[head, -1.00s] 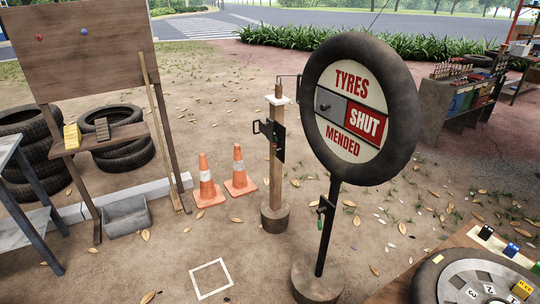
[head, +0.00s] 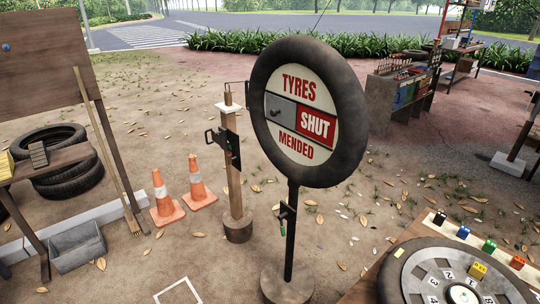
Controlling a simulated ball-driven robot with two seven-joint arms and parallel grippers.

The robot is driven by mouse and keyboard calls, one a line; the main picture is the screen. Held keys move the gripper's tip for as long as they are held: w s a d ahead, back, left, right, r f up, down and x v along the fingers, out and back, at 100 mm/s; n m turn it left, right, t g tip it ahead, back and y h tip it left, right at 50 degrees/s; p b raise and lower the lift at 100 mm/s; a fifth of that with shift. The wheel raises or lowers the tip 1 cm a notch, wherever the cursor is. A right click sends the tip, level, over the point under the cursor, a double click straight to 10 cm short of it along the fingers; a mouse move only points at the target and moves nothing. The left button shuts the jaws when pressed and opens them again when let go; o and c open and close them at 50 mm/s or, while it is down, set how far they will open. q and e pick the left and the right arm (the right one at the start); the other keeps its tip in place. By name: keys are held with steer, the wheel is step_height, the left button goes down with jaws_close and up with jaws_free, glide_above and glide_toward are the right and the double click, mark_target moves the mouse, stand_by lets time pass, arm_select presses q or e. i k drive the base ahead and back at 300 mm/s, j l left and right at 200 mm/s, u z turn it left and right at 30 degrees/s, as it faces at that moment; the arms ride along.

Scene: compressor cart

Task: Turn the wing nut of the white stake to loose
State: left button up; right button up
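I cannot make out a white stake or its wing nut for certain in the head view. A wooden post (head: 234,190) with a white collar near its top stands upright in a round base, with a dark plate and a handle on its side. To its right, a round tyre sign (head: 308,118) reading TYRES SHUT MENDED stands on a dark pole (head: 291,245). A small dark fitting with a green tip (head: 283,228) is on that pole. Neither of my grippers is in view.
Two orange cones (head: 165,200) stand left of the post. A grey bin (head: 77,248), a broom and stacked tyres are further left. A wheel board (head: 400,280) with coloured blocks is at the lower right. A shelf rack (head: 380,100) stands behind. Open dirt lies between.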

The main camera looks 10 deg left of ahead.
mark_target(230, 160)
steer(key=i+j+z, duration=0.2)
steer(key=j+z, duration=0.15)
steer(key=i+j+z, duration=0.15)
steer(key=j+z, duration=0.5)
steer(key=i+j, duration=0.05)
steer(key=j, duration=0.1)
